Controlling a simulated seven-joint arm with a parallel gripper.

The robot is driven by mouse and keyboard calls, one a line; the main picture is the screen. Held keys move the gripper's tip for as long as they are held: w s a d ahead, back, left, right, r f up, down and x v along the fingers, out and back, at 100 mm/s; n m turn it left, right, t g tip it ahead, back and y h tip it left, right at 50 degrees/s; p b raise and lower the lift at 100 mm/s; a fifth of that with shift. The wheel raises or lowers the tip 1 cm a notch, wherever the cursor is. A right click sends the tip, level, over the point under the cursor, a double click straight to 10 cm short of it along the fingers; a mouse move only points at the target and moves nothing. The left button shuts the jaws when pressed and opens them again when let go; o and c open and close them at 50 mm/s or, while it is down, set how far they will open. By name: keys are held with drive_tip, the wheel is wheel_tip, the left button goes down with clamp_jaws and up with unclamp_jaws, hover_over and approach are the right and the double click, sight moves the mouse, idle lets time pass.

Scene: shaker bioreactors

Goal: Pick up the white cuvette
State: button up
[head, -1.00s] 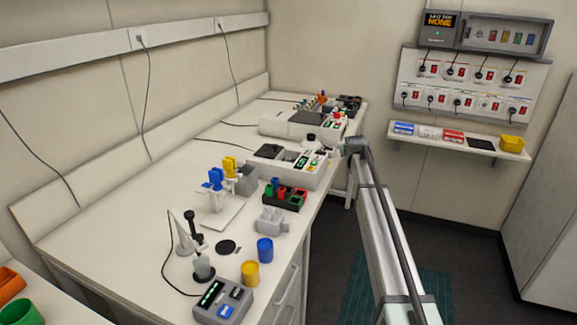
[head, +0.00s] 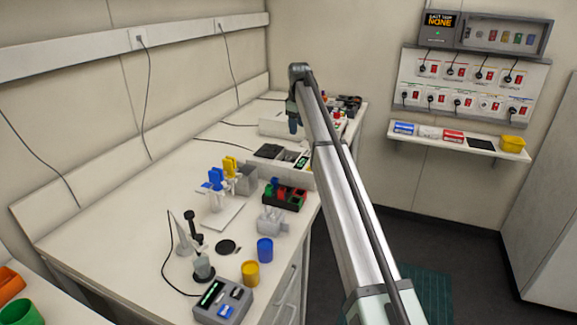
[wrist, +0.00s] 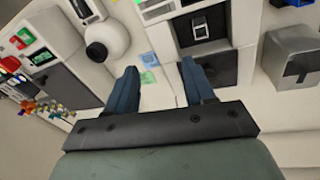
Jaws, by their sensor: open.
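I cannot make out the white cuvette for certain. A small pale square-framed piece (wrist: 201,28) sits in the dark top of a white bench instrument (head: 309,178) in the wrist view. I cannot tell whether it is the cuvette or a holder. My gripper (wrist: 158,66) is open and empty, its two blue fingers pointing at the bench. The pale piece lies beyond the fingertips and a little to the right. In the head view my gripper (head: 295,124) hangs above the far part of the bench, near the instruments, and my arm covers part of them.
A grey box (wrist: 293,55) stands right of the instrument in the wrist view. A round white device (wrist: 106,40) and coloured small items (wrist: 45,106) are left. In the head view, a dark tube rack (head: 284,199) and blue cup (head: 265,250) stand nearer.

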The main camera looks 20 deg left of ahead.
drive_tip(key=s+a+r+n+g, duration=0.2)
drive_tip(key=s+r, duration=0.1)
drive_tip(key=s, duration=0.2)
drive_tip(key=shift+h, duration=0.4)
wheel_tip(320, 180, down, 14)
drive_tip(key=shift+w+d+r, duration=0.1)
drive_tip(key=shift+w+d, duration=0.05)
drive_tip(key=shift+c, duration=0.2)
drive_tip(key=c, duration=0.8)
drive_tip(key=shift+c, duration=0.2)
drive_tip(key=shift+r, duration=0.1)
wheel_tip(320, 180, up, 11)
